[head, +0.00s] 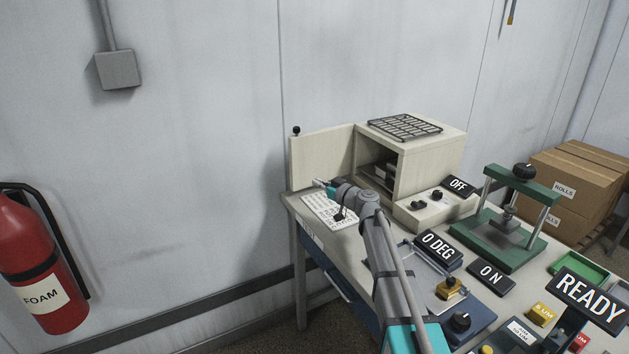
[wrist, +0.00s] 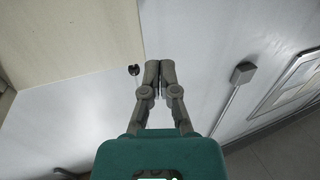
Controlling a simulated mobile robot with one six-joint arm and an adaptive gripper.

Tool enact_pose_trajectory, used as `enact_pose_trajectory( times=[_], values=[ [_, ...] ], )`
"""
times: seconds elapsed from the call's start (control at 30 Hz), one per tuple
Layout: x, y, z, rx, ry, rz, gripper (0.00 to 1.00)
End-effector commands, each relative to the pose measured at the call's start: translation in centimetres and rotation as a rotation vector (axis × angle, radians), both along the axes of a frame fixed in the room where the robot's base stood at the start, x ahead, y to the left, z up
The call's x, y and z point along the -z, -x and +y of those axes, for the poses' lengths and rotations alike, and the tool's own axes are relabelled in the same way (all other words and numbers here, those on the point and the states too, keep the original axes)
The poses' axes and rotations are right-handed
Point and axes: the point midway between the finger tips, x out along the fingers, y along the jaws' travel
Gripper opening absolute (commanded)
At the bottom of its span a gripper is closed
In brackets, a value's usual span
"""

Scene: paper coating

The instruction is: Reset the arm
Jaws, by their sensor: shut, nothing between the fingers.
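My gripper (wrist: 160,68) is shut, with its two grey fingers together and nothing between them. In the head view, my arm reaches over the left part of the table, and the teal wrist end (head: 328,187) is in front of the open door (head: 318,160) of the beige oven (head: 428,158). The fingers are too small to make out there. In the wrist view, the door's black knob (wrist: 134,70) appears just left of the fingertips, with the pale wall behind.
A printed sheet (head: 322,208) lies under the wrist. A green press (head: 500,240), a 0 DEG display (head: 438,249) and a READY sign (head: 590,300) stand to the right. A wire rack (head: 404,126) lies on the oven. Bare wall is at the left, with a fire extinguisher (head: 42,262).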

Motion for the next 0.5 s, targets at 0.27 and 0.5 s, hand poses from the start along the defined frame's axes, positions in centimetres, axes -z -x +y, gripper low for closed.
enact_pose_trajectory(
  times=[0.27,0.5],
  values=[
    [0.0,0.1,-0.09,0.0,0.0,0.0,0.0],
    [0.03,0.54,-0.15,-0.006,0.006,0.011,0.0]
  ],
)
